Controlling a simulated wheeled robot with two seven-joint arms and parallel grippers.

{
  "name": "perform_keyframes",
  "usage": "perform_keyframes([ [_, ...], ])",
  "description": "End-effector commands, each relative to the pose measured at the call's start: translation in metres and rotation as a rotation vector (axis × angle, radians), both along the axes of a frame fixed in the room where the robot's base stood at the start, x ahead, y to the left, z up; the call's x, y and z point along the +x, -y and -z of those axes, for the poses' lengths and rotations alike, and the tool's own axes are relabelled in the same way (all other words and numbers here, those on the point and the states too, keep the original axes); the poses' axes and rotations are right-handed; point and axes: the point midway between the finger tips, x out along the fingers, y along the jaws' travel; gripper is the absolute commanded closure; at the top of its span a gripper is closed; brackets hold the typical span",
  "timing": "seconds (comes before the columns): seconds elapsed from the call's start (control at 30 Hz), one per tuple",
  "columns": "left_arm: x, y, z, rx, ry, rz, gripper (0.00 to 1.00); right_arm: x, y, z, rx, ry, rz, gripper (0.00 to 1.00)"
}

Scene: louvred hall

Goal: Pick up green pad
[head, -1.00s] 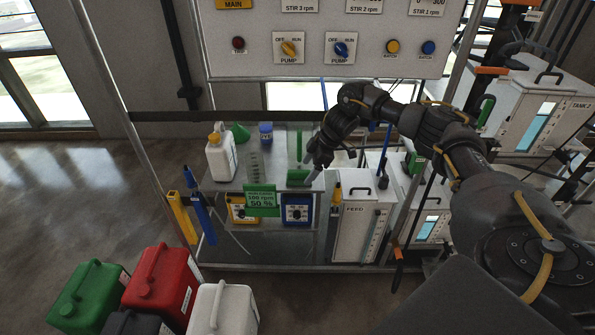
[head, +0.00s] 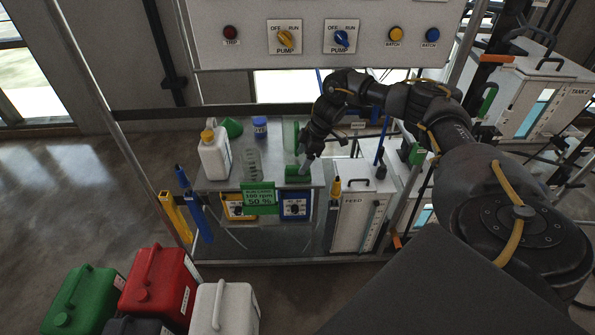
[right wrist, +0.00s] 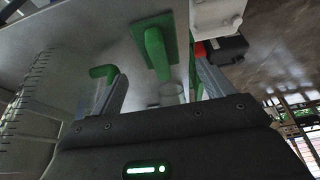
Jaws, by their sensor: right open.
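The green pad (head: 297,174) lies near the right front of the grey bench top (head: 272,168). In the right wrist view a green plate with a raised bar handle (right wrist: 157,50) shows ahead of the fingers; it looks like the same pad. My right gripper (head: 304,165) is beside and partly over the pad in the head view. Its fingers (right wrist: 163,88) are apart with nothing held between them. Whether a fingertip touches the pad I cannot tell. My left gripper is in neither view.
A white jug (head: 215,158), a clear beaker (head: 252,163), a blue-capped jar (head: 260,127) and a green funnel (head: 232,128) stand on the bench's left half. A green sign (head: 260,198) hangs at its front. The FEED tank (head: 358,215) stands to the right.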

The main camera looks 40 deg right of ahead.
Motion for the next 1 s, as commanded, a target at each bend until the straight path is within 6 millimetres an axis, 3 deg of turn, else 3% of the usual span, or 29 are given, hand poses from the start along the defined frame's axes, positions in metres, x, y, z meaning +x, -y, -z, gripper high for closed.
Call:
perform_keyframes([
  [0.17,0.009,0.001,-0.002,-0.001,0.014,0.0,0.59,0.002,-0.003,0.004,0.0,0.0,-0.002,0.2],
  [0.5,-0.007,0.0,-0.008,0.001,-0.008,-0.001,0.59,0.013,-0.017,0.046,-0.001,-0.001,-0.002,0.2],
  [0.8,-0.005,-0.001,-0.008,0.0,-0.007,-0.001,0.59,0.014,-0.018,0.051,0.0,0.002,-0.003,0.2],
  [1.0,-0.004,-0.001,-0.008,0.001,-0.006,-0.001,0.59,0.014,-0.018,0.05,0.0,0.002,-0.003,0.46],
])
